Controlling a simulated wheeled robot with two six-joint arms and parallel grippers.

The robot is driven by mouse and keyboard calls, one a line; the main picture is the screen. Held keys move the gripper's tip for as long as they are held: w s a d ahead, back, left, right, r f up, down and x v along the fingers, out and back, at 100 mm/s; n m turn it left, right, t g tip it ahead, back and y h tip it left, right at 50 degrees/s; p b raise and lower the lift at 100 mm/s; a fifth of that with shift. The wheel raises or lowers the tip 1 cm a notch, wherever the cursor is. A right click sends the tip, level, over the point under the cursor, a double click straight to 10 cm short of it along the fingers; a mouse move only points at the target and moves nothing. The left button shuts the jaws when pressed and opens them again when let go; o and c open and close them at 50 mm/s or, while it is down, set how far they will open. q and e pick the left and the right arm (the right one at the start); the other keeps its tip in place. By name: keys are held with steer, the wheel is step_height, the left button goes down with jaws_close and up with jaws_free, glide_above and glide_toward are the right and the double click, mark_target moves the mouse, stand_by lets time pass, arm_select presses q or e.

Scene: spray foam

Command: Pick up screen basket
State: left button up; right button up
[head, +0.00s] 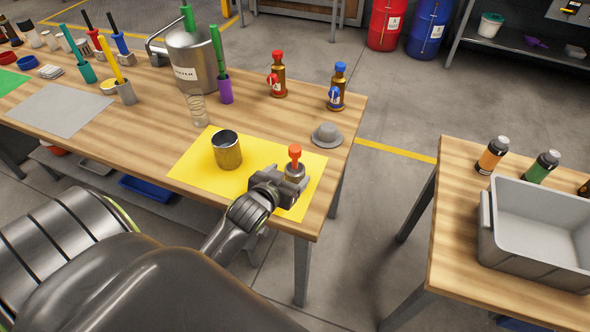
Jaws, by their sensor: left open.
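I cannot tell for sure which item is the screen basket. A small grey piece with an upright red-orange knob (295,153) stands on the yellow mat (195,166), near the table's front right corner. My left gripper (290,181) is open at this piece, with its jaws low beside the grey lower part. The gripper partly hides that part, and I cannot tell whether they touch. An open metal cup (228,152) stands upright on the mat, left of the gripper. A grey dome-shaped piece (327,134) lies beyond the mat. My right gripper is out of view.
A clear cylinder (197,110) and a large metal pot (190,62) stand behind the mat. Red-capped (278,75) and blue-capped (338,88) bottles stand at the far edge. A floor gap separates the right table, which holds a grey bin (540,222).

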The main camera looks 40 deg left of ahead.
mark_target(298, 166)
arm_select(q)
steer(key=shift+p+x, duration=0.45)
steer(key=shift+x, duration=2.85)
steer(key=shift+r, duration=0.1)
steer(key=c, duration=1.1)
